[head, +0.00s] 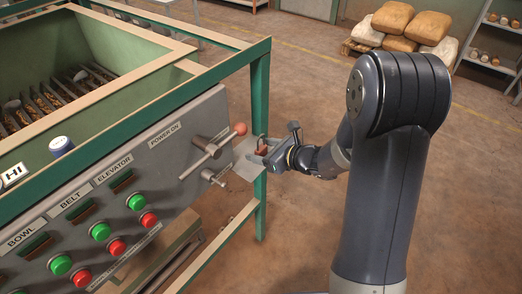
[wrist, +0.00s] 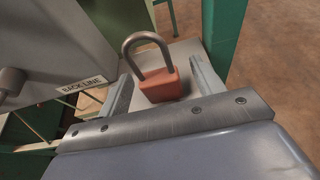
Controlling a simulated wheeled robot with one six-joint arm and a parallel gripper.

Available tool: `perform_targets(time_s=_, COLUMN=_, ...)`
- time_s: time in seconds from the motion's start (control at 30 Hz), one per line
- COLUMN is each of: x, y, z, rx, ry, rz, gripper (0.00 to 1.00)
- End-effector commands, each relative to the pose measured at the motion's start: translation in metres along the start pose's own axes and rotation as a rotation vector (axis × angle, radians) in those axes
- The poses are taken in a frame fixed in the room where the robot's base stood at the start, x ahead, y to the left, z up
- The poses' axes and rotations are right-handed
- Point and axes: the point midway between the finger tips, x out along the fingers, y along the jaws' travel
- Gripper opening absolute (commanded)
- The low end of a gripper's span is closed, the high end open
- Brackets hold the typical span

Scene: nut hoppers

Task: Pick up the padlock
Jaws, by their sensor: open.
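The padlock (wrist: 160,84) has an orange-red body and a grey metal shackle. In the wrist view it stands shackle-up on a small pale shelf (wrist: 186,50) at the end of the control panel. My gripper (wrist: 160,88) is open, with one finger on each side of the padlock body; I cannot tell whether either finger touches it. In the head view the padlock (head: 262,146) is small and partly hidden by my gripper (head: 264,155), which reaches in from the right.
The grey control panel (head: 190,135) with levers, a red knob (head: 240,128) and several buttons is left of the shelf. A green post (head: 260,95) stands close by the shelf. A "BACK LINE" label (wrist: 81,84) is on the panel side. Open floor (head: 300,90) lies behind my arm.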

Motion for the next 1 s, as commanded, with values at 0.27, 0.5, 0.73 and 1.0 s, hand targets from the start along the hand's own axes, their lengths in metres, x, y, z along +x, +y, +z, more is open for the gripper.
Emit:
perform_targets(time_s=0.27, x=0.0060, y=0.0002, z=0.0001, rx=-0.001, ry=0.000, rz=0.000, gripper=0.64)
perform_targets(time_s=0.5, x=0.0057, y=0.0001, z=0.0000, rx=-0.001, ry=0.000, rz=0.000, gripper=0.46)
perform_targets(time_s=0.73, x=0.0056, y=0.0001, z=0.0000, rx=-0.001, ry=0.000, rz=0.000, gripper=0.28)
perform_targets(time_s=1.0, x=0.0056, y=0.0001, z=0.0003, rx=-0.001, ry=0.000, rz=0.000, gripper=0.13)
